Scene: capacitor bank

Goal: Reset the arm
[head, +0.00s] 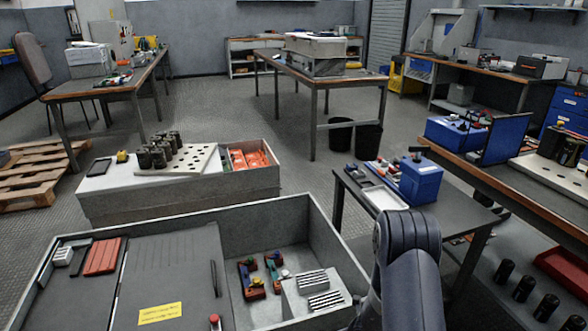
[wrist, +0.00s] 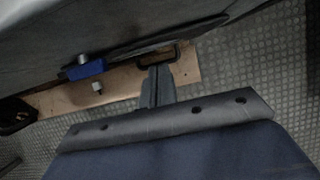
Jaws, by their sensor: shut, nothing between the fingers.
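My gripper (wrist: 157,75) shows in the wrist view as a narrow grey pair of fingers pressed together, with nothing between them. It points over a light wooden strip (wrist: 120,92) above the patterned floor. My arm (head: 408,255) shows in the head view as a dark bent link at the lower right, in front of the small grey table. The gripper itself is out of sight in the head view.
A large grey bin (head: 275,215) with small coloured parts stands in front. Behind it is a low box with a perforated plate (head: 180,165) holding black cylinders. The small table (head: 350,205) carries a blue box (head: 418,180). Open floor (head: 225,110) lies beyond.

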